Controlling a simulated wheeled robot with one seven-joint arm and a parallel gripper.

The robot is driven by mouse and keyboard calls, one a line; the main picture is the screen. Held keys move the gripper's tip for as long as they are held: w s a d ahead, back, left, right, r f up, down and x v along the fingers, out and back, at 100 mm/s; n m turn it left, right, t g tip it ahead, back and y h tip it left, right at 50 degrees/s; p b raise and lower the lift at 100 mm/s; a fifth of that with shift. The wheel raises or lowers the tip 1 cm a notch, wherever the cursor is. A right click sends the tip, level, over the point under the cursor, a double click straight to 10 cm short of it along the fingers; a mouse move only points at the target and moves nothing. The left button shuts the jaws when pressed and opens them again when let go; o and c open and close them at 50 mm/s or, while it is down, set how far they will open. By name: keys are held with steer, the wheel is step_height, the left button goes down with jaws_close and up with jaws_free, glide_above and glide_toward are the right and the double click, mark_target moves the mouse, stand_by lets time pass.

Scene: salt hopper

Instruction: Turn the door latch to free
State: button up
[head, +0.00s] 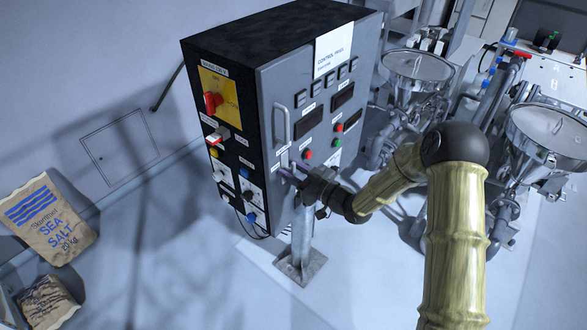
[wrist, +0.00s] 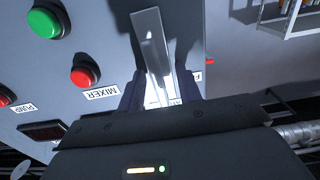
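The door latch (wrist: 152,40) is a pale metal lever on the grey cabinet door (head: 318,92). In the wrist view it stands between the two dark fingers of my gripper (wrist: 163,90), with a white label partly visible behind it. The fingers are apart, one on each side of the lever, and I see no firm contact. In the head view my gripper (head: 290,173) is at the lower left part of the door, below the vertical door handle (head: 281,128). The latch is mostly hidden there by my gripper.
The cabinet's black side carries a red rotary switch (head: 213,102). Steel hoppers (head: 417,66) stand at right.

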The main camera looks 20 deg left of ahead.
jaws_close()
